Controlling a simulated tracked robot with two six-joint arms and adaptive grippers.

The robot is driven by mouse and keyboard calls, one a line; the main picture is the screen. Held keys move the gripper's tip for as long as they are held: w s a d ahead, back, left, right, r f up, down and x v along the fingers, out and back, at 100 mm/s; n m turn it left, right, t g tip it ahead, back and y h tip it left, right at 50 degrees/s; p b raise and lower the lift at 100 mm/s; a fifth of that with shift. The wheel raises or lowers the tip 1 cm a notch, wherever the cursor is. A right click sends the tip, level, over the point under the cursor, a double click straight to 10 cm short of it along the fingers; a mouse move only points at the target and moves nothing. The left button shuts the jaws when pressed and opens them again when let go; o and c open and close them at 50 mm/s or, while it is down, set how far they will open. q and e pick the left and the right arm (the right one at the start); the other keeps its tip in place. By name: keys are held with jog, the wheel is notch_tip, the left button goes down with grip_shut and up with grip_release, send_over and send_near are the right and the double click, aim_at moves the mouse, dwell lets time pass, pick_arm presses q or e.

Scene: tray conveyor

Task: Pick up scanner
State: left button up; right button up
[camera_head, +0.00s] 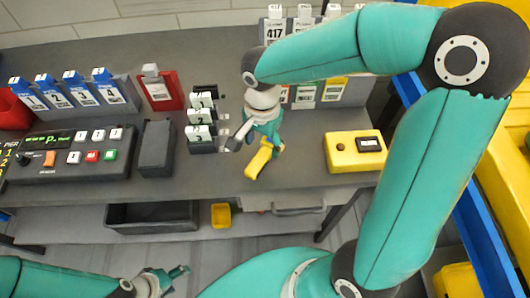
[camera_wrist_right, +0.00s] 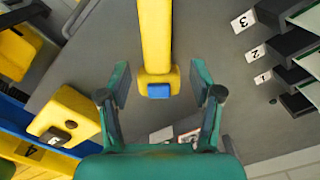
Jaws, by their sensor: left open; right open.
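The scanner appears to be the yellow handheld device (camera_head: 259,160) lying on the grey bench near its front edge. In the right wrist view the yellow device (camera_wrist_right: 155,40) reaches down from the top, its blue-tipped end between my fingers. My right gripper (camera_head: 257,146) is open above and around it, pointing down; in the wrist view the open fingers (camera_wrist_right: 161,85) stand on either side with gaps. My left gripper (camera_head: 182,272) is open and empty at the bottom of the head view, low in front of the bench.
A yellow box with a dark display (camera_head: 341,154) stands right of my right gripper. A numbered rack (camera_head: 200,146) stands close on the left. Further left are a dark block (camera_head: 156,150), a control panel (camera_head: 70,168) and a red holder (camera_head: 172,100). A shelf with a black bin (camera_head: 150,226) lies below.

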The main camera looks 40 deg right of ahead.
aim_at(265, 152)
jog(key=f, duration=0.4)
jog(key=shift+d+f, duration=0.25)
jog(key=shift+s, duration=0.1)
grip_shut()
